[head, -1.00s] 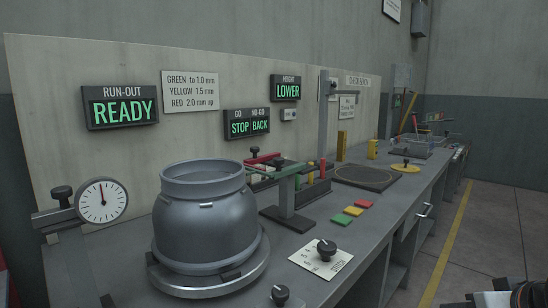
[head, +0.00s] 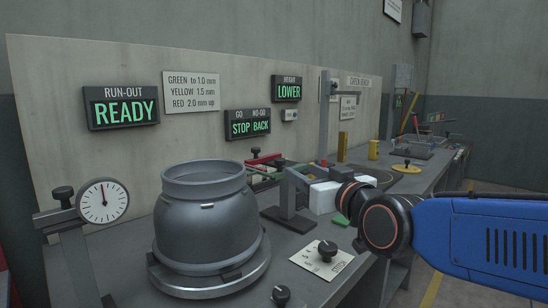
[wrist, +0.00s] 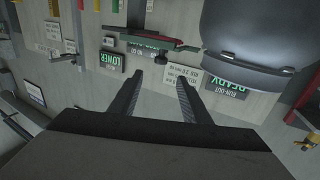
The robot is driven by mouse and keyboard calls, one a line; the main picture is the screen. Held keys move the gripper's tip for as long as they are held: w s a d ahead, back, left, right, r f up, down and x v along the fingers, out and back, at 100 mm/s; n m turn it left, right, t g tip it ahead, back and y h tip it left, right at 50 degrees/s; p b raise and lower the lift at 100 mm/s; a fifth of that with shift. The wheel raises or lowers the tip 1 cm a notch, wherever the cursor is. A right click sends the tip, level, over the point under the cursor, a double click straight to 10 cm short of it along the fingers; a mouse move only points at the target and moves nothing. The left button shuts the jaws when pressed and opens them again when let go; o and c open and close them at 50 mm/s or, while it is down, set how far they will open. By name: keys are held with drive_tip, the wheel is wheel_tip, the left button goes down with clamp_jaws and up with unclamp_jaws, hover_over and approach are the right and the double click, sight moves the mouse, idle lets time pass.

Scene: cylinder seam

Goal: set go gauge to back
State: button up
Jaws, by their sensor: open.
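The go and no-go gauge stand shows behind the grey cylinder (head: 200,222). Its green gauge (wrist: 146,36) and red gauge (wrist: 178,46) lie close together in the wrist view, ahead of my fingertips. In the head view my gripper (head: 293,174) is over the stand. I cannot tell whether it touches the gauge. The sign (head: 248,123) reads GO STOP and NO-GO BACK.
A dial gauge (head: 103,201) stands left of the cylinder. A knob on a white plate (head: 322,259) lies at the bench front. Other signs read RUN-OUT READY (head: 122,108) and HEIGHT LOWER (head: 287,89). Yellow blocks (head: 373,149) stand farther back.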

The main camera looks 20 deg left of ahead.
drive_tip(key=x, duration=1.7)
drive_tip(key=shift+a, duration=0.2)
drive_tip(key=shift+w, duration=0.1)
drive_tip(key=shift+c, duration=0.6)
clamp_jaws()
